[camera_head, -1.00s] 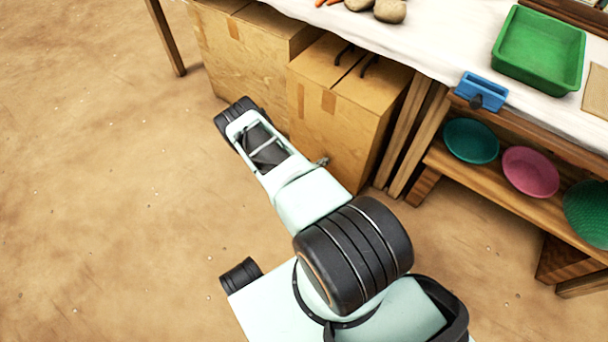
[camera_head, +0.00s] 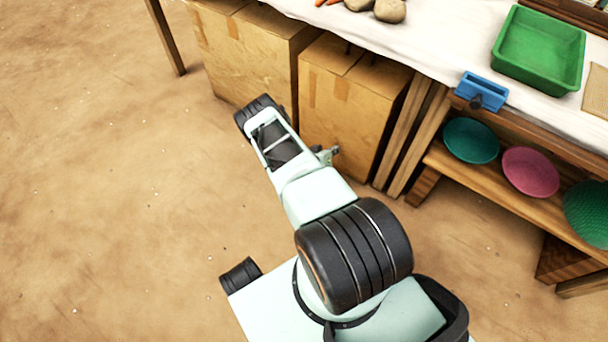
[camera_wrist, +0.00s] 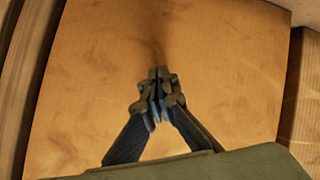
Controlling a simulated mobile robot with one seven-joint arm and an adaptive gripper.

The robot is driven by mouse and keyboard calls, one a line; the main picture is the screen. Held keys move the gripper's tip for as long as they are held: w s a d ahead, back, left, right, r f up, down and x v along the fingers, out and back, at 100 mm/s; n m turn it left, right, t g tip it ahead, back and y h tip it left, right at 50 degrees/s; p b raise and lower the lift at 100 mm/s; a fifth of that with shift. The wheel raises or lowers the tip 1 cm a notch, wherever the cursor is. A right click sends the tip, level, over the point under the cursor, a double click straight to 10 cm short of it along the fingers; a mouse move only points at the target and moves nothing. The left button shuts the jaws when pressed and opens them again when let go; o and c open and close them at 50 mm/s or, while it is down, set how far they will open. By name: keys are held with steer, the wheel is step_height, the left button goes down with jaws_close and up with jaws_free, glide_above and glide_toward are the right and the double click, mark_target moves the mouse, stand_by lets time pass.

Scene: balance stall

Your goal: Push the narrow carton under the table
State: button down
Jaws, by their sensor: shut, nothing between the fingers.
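The narrow carton (camera_head: 345,115) is a brown box under the table's near edge, with its front part still showing past the white cloth. Its broad face (camera_wrist: 90,90) fills most of the wrist view. My gripper (camera_wrist: 158,75) is shut and empty, with its fingertips at or very close to the middle of that face; exact contact is hard to tell. In the head view only a small part of my gripper (camera_head: 328,155) shows beside my arm, in front of the carton. The table (camera_head: 430,55) covers the carton's back part.
A wider carton (camera_head: 240,60) stands close on the left, and its side (camera_wrist: 306,90) shows in the wrist view. Wooden posts (camera_head: 412,130) stand close on the right. A shelf (camera_head: 485,187) with colored bowls is further right. Open sandy floor (camera_head: 100,200) lies left.

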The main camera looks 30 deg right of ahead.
mark_target(339, 144)
steer(key=shift+w+d+r, duration=0.1)
steer(key=shift+w+d, duration=0.15)
steer(key=shift+d, duration=0.35)
steer(key=shift+w+d+f, duration=0.1)
steer(key=shift+w+d, duration=0.1)
steer(key=shift+d, duration=0.45)
steer(key=shift+w+d+r, duration=0.1)
steer(key=shift+w+d, duration=0.15)
steer(key=shift+d, duration=0.35)
steer(key=s+a, duration=0.2)
steer(key=a, duration=0.3)
steer(key=shift+a, duration=0.4)
